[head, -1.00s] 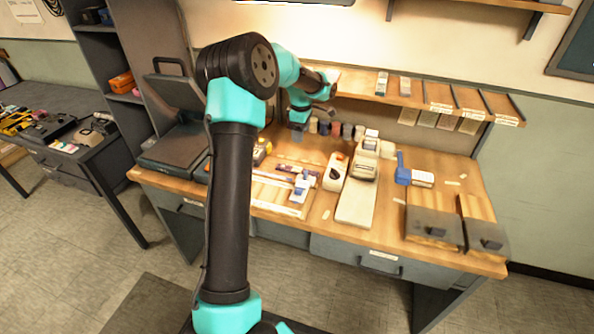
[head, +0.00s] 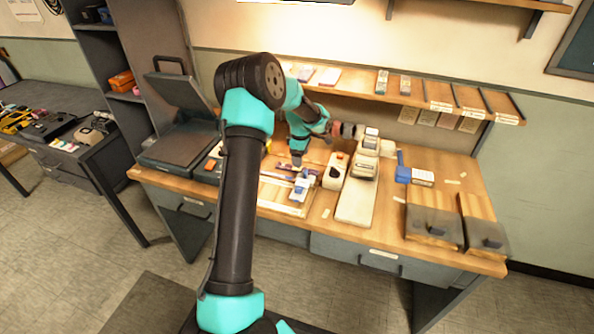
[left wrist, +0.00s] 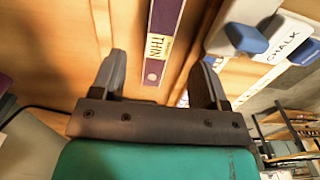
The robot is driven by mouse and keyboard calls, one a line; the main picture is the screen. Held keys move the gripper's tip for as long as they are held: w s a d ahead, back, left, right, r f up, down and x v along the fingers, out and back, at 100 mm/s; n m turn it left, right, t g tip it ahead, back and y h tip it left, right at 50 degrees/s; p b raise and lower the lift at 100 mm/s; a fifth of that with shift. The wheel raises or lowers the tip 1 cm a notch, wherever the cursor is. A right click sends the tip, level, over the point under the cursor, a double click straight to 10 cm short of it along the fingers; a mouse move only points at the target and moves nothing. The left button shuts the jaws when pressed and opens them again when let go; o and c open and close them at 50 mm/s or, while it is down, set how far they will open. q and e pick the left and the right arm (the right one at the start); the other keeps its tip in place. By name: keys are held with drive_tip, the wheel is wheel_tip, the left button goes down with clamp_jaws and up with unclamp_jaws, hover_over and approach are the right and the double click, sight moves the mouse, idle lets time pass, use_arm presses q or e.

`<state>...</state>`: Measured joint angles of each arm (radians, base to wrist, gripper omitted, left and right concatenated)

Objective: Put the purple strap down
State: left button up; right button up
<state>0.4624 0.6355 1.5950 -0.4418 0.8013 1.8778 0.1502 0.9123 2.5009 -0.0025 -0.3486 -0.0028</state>
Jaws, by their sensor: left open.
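The purple strap (left wrist: 165,18) shows in the left wrist view as a narrow purple strip with a yellow label reading THIN. It lies on a wooden surface, and its near end shows between my left gripper's fingers (left wrist: 160,82), with space on both sides. In the head view my left gripper (head: 297,164) is open, low over the board on the bench, close to the strap (head: 276,177). I cannot tell how far the fingertips are above it. My right gripper is not in view.
A white and blue piece with a CHALK label (left wrist: 285,45) is right of the fingers; it stands on the board (head: 284,208) in the head view. A white device (head: 335,171) and a long pale block (head: 356,204) stand to the right. A shelf (head: 420,100) runs behind.

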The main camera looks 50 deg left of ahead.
sight(297, 170)
use_arm(q)
drive_tip(key=shift+f, duration=0.25)
drive_tip(key=shift+s+a+f, duration=0.1)
drive_tip(key=shift+a+f, duration=0.1)
drive_tip(key=shift+f, duration=1.1)
drive_tip(key=shift+s+a+f, duration=0.1)
drive_tip(key=shift+a+f, duration=0.1)
drive_tip(key=shift+f, duration=1.1)
drive_tip(key=c, duration=1)
drive_tip(key=shift+c, duration=0.2)
drive_tip(key=shift+r, duration=0.1)
